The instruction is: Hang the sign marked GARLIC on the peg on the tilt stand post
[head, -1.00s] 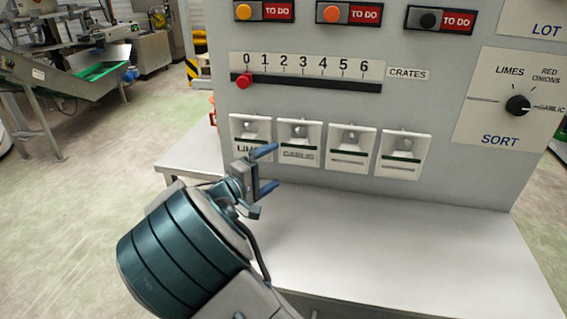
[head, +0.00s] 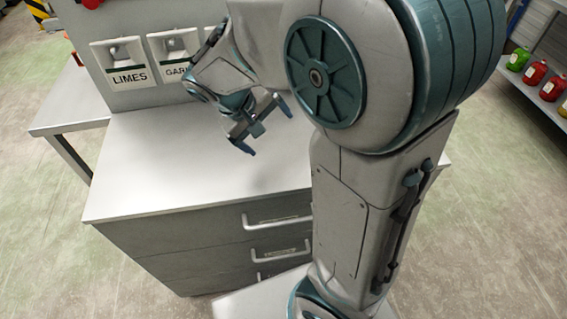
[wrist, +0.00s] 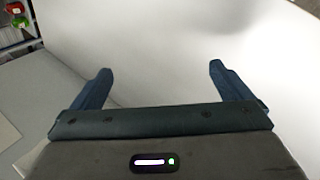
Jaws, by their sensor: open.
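The GARLIC sign (head: 175,70) hangs on the grey panel in the head view, to the right of the LIMES sign (head: 130,77). My arm covers its right part, so only "GAR" reads. My gripper (head: 266,126) is open and empty above the white worktop, to the right of the sign and apart from it. Its two parted fingers also show in the wrist view (wrist: 160,72), with nothing between them. I see no tilt stand post or peg in these views.
The white worktop (head: 150,180) is bare, with handled drawers (head: 280,250) in the front below it. A shelf with red and green bottles (head: 535,72) stands at the far right. My arm blocks much of the panel and the right side.

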